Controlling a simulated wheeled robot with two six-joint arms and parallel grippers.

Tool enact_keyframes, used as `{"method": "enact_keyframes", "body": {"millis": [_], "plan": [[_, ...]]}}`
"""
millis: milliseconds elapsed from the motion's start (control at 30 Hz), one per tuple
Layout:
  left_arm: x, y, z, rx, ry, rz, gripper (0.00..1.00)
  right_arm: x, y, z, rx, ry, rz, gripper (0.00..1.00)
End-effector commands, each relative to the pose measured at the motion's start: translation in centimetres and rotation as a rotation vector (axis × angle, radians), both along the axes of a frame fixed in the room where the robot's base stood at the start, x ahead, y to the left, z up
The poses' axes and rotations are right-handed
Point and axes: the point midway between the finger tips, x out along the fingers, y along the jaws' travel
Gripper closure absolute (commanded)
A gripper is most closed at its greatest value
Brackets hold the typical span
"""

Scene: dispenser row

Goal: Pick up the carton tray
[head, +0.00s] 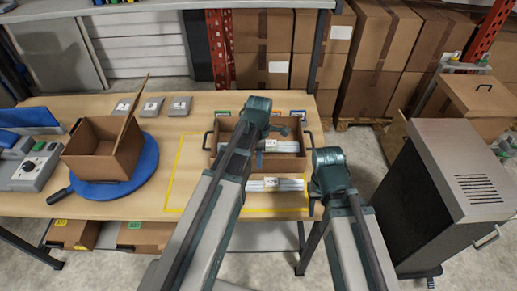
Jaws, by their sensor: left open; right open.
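The carton tray (291,163) is a brown open box with a dark handle at each end, standing on the wooden table inside a yellow outline. Its left handle (207,141) and right handle (310,142) both show. A white-labelled grey item (284,146) shows in it. My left gripper (270,129) is open over the tray, and its arm hides part of the tray. My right gripper (325,163) is open beside the tray's right end, at the table's right edge. Its fingertips are mostly hidden, and I cannot tell whether it touches the tray.
Another labelled grey pack (276,184) lies in front of the tray. An open carton (103,145) stands on a blue turntable (139,176) at left, beside a grey control box (37,165). A dark metal cabinet (440,190) stands close on the right. Bare tabletop lies between turntable and tray.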

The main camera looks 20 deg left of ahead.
Motion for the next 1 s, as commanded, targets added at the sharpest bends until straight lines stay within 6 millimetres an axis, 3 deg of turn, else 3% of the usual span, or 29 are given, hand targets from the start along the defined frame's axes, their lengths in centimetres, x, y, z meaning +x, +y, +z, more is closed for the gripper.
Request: {"method": "enact_keyframes", "body": {"millis": [300,633,867,1000], "plan": [[0.0,0.1,-4.3,0.0,0.0,0.0,0.59,0.0,0.0,-4.3,0.0,0.0,0.0,0.5],[0.0,0.1,-4.5,0.0,0.0,0.0,0.59,0.0,0.0,-4.5,0.0,0.0,0.0,0.5],[0.0,0.1,-4.5,0.0,0.0,0.0,1.0,0.0,0.0,-4.5,0.0,0.0,0.0,0.5],[0.0,0.1,-4.5,0.0,0.0,0.0,1.0,0.0,0.0,-4.5,0.0,0.0,0.0,0.5]]}}
